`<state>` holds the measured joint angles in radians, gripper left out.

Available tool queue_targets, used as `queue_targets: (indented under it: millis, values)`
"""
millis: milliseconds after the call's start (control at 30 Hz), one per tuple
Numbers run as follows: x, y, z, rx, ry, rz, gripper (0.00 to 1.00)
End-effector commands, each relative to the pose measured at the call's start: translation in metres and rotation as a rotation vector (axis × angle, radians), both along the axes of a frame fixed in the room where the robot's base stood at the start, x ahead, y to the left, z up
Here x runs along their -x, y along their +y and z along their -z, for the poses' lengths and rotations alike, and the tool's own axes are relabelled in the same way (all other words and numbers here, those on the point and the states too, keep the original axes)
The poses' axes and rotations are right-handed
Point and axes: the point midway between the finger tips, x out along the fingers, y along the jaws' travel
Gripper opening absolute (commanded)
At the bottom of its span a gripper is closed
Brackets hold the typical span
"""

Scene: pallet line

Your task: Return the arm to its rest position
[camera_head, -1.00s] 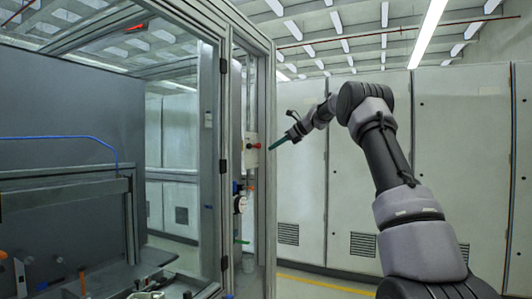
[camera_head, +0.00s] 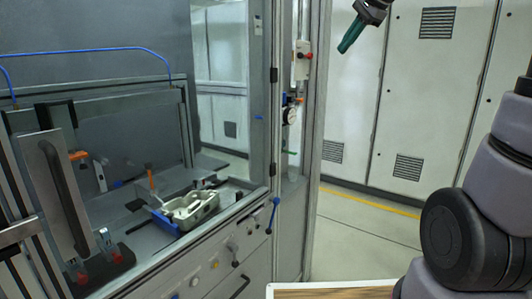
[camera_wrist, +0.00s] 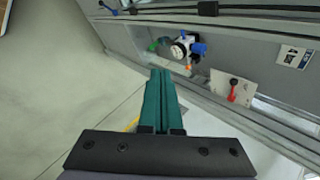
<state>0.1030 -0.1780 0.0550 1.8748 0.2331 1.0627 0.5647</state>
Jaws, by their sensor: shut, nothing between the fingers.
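My gripper (camera_head: 352,33) shows at the top of the head view, in the air to the right of the machine enclosure's corner post. Its green fingers are shut and hold nothing. In the wrist view the fingers (camera_wrist: 162,100) lie together and point toward the enclosure's side panel, apart from it. Thick grey links of my arm fill the right side of the head view; the middle of the arm is out of the picture.
The enclosure's post (camera_head: 318,130) carries a gauge (camera_head: 290,116) and a red knob (camera_head: 308,56). Inside stands a grey tray of parts (camera_head: 190,212). Pale cabinets (camera_head: 430,110) line the back. Floor between is clear.

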Motion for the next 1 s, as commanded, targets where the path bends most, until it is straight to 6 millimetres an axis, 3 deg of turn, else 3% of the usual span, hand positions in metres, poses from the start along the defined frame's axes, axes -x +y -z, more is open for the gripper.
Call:
queue_targets:
  millis: [33,200,400,600,1000]
  values:
    - [0.031,-0.001,0.006,0.069,-0.030,-0.051,0.00]
    - [0.119,-0.011,0.043,0.301,-0.117,-0.242,0.00]
    - [0.194,-0.024,0.091,0.511,-0.187,-0.435,0.00]
    - [0.222,-0.030,0.116,0.602,-0.214,-0.524,0.00]
    - [0.224,-0.030,0.118,0.608,-0.215,-0.532,0.00]
